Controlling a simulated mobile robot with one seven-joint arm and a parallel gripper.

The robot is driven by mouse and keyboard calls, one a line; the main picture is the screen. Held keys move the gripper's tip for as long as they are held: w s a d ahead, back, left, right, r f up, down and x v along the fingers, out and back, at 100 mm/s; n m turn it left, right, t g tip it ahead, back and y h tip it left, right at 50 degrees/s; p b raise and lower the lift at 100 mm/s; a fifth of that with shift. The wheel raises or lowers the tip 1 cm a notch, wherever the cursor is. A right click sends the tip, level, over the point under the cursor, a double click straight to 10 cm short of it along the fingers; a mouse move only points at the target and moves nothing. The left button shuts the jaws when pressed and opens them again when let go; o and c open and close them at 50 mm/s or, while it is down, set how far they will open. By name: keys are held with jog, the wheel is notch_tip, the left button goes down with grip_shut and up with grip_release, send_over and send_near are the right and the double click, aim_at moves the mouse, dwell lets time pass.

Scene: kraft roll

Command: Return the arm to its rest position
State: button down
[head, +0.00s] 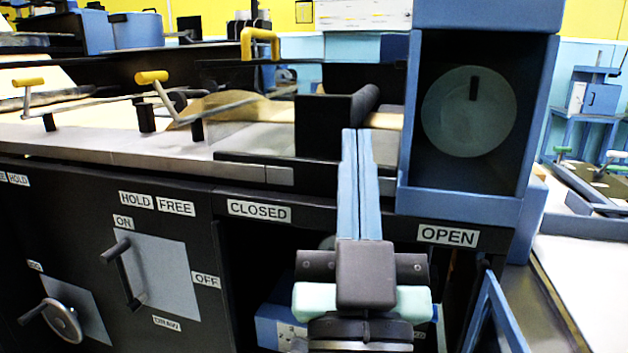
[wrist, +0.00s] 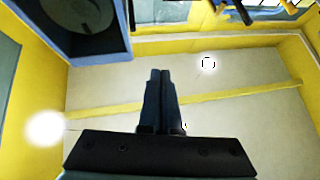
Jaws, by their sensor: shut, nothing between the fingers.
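My gripper (head: 357,135) is in the lower middle of the head view, with its two long blue fingers pressed together and pointing up and away. Nothing shows between them. The fingers stand in front of the dark bench front, just left of a blue box with a round dial (head: 469,111). In the wrist view my gripper (wrist: 160,75) is also shut, seen against a pale ceiling with yellow beams. The dark opening of a blue box (wrist: 75,20) shows at its upper left.
A bench (head: 110,145) with yellow-handled levers (head: 151,77) runs along the left. Its dark front carries a grey handle (head: 116,270) and a round wheel (head: 62,320). A blue panel (head: 490,315) stands at the lower right. Another bench (head: 590,270) lies at the right edge.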

jog(key=s+a+r+t+y+p, duration=0.1)
jog(key=s+a+r, duration=0.15)
jog(key=r, duration=0.35)
jog(key=s+a+r+t+y+p, duration=0.1)
jog(key=s+r, duration=0.3)
jog(key=r, duration=0.3)
notch_tip(320, 180, up, 33)
jog(key=p, duration=3.3)
jog(key=shift+w+n, duration=0.35)
jog(key=shift+n, duration=0.05)
